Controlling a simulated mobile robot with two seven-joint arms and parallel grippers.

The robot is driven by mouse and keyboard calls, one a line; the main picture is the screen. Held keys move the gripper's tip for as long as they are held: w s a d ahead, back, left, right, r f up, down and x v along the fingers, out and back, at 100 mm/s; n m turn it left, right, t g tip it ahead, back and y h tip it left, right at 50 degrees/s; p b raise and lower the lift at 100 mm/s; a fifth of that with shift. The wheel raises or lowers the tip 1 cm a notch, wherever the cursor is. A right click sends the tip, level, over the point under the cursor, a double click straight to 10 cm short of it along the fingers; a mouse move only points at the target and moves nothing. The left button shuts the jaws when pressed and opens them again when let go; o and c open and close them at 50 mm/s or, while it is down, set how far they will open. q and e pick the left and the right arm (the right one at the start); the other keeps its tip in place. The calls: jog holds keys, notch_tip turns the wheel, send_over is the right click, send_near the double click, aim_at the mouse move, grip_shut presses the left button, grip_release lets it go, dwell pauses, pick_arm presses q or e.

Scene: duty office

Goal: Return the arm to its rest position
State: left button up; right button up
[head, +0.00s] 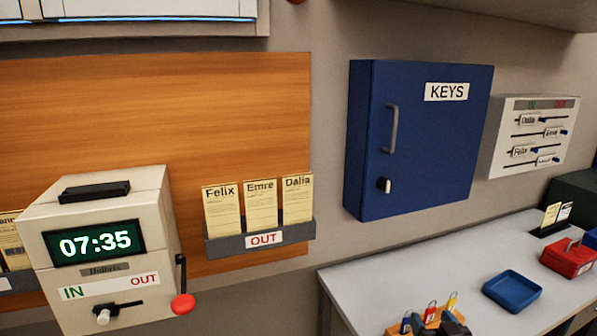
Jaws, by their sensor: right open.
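My right gripper (436,326) shows only as dark fingertips at the bottom edge, in front of the desk. It is open, with nothing seen between the fingertips. The rest of it and most of my right arm are below the picture. My left gripper is not in view.
A wooden key holder (395,331) with coloured tags is close by my right gripper. A blue tray (512,291) and a red box (568,259) stand on the grey desk (440,262). A shut blue key cabinet (432,140) and time clock (100,245) stick out.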

jog(key=s+f+g, duration=0.5)
jog(key=s+f, duration=1.4)
jog(key=s, duration=0.4)
jog(key=shift+s+n+b, duration=0.2)
jog(key=shift+n+b, duration=0.15)
jog(key=shift+n, duration=0.05)
jog(key=shift+f, duration=0.1)
